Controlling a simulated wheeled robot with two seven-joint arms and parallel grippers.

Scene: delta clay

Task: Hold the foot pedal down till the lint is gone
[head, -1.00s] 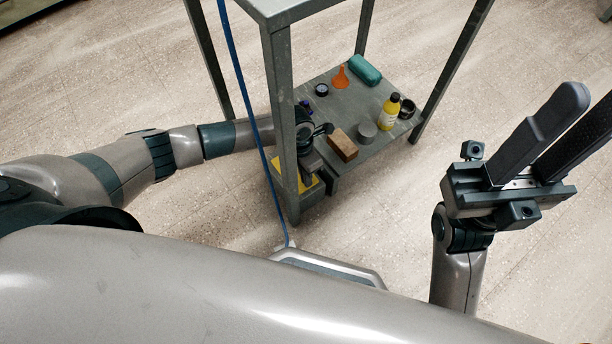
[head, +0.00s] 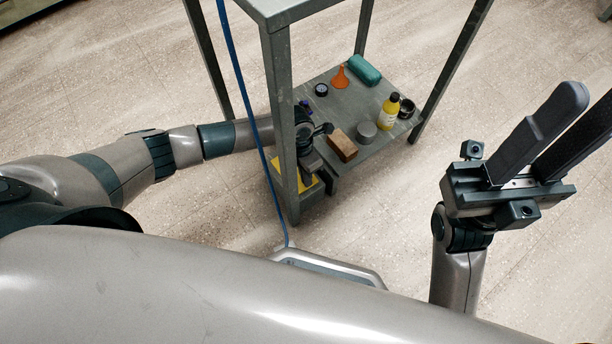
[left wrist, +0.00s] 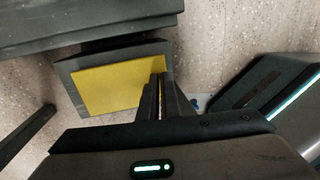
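The foot pedal is a yellow plate in a dark frame. In the left wrist view the yellow plate (left wrist: 110,80) lies under my left gripper (left wrist: 160,88), whose fingers are together at the plate's right part. They look in contact with it, but I cannot tell how hard they press. In the head view the pedal (head: 307,184) shows low at the bench's near leg, partly hidden by the leg and my left gripper (head: 318,172). My right gripper (head: 590,104) is open and empty at the right, away from the bench. I can make out no lint in either view.
The bench's lower shelf (head: 350,105) holds a wooden block (head: 342,145), a grey tin (head: 367,132), a yellow bottle (head: 388,112), an orange funnel (head: 340,78) and a teal case (head: 366,70). Floor right of the bench is clear.

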